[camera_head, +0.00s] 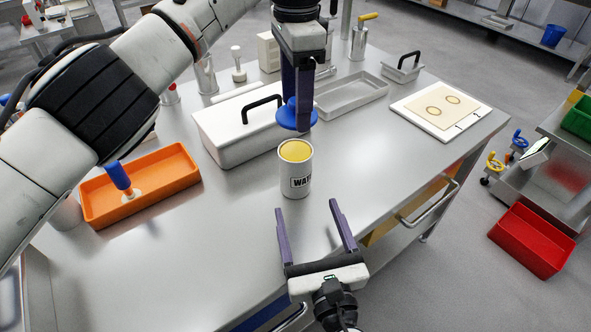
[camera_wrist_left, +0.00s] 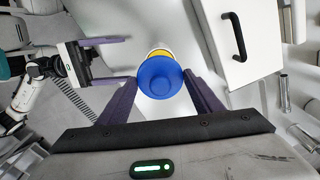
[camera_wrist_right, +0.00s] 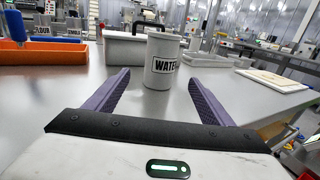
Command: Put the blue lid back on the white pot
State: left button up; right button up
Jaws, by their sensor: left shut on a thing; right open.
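The white pot (camera_head: 295,180) stands upright on the steel table, its label starting "WA" and its yellow inside showing at the top. It also stands ahead of my right gripper in the right wrist view (camera_wrist_right: 161,60). The blue lid (camera_head: 290,113) is held by my left gripper (camera_head: 303,125), which is shut on it above and slightly behind the pot, apart from it. In the left wrist view the lid (camera_wrist_left: 160,76) sits between the fingertips and covers most of the pot. My right gripper (camera_head: 313,210) is open and empty, in front of the pot, fingers pointing at it.
An orange tray (camera_head: 160,199) with a blue-handled tool (camera_head: 121,180) lies at the left. A white box with a black handle (camera_head: 225,145) stands behind the pot. A grey tray (camera_head: 350,98) and a white board (camera_head: 416,110) lie farther right. The table right of the pot is clear.

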jog(key=x, duration=1.2)
jog(key=shift+w, duration=0.1)
jog(key=c, duration=1.6)
pick_arm(q)
send_over(295, 151)
jog(key=shift+f, duration=2.6)
jog(key=shift+f, duration=0.9)
jog(key=shift+f, duration=0.55)
